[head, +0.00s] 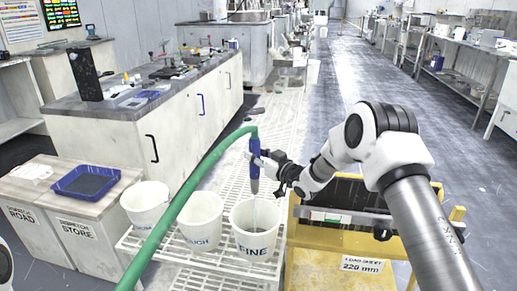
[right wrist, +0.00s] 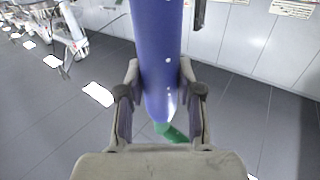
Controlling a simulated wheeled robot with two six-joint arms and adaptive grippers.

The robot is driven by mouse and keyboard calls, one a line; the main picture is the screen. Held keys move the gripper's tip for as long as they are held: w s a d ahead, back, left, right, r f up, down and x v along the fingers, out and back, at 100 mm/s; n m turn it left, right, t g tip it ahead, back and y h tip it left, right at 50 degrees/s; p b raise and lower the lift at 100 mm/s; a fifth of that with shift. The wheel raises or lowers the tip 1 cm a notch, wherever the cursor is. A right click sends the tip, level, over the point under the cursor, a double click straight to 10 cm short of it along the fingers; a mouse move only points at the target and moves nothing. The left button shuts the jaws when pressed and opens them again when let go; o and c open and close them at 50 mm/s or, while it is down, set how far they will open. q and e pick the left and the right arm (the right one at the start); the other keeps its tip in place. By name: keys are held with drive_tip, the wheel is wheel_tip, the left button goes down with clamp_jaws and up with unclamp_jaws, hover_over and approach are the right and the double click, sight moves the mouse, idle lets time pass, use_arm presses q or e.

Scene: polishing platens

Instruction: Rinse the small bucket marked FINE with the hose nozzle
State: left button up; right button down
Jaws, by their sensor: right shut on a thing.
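The white bucket marked FINE (head: 256,246) stands upright on a slatted white rack, rightmost of three buckets. My right gripper (head: 262,166) is shut on the blue hose nozzle (head: 254,150), which hangs nearly upright with its tip above the FINE bucket's mouth. The nozzle also fills the space between the fingers (right wrist: 160,95) in the right wrist view. A thin pale streak runs down from the tip into the bucket; it looks like water. The green hose (head: 192,181) runs from the nozzle's top down to the lower left. My left gripper is out of view.
Two more white buckets (head: 202,213) (head: 146,200) stand left of FINE, partly behind the hose. A yellow cart (head: 330,268) is close on the right, under my right arm. Bins marked ROAD and STORE (head: 75,232) and a blue tray (head: 85,181) are at left.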

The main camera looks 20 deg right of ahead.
drive_tip(key=shift+w+d+f, duration=0.2)
drive_tip(key=shift+w+f, duration=0.1)
drive_tip(key=shift+f, duration=0.2)
drive_tip(key=s+a, duration=0.6)
drive_tip(key=s, duration=0.3)
drive_tip(key=s+a, duration=0.6)
drive_tip(key=s, duration=0.2)
drive_tip(key=shift+s+r+p, duration=0.3)
drive_tip(key=shift+s+p, duration=0.05)
drive_tip(key=shift+p, duration=0.05)
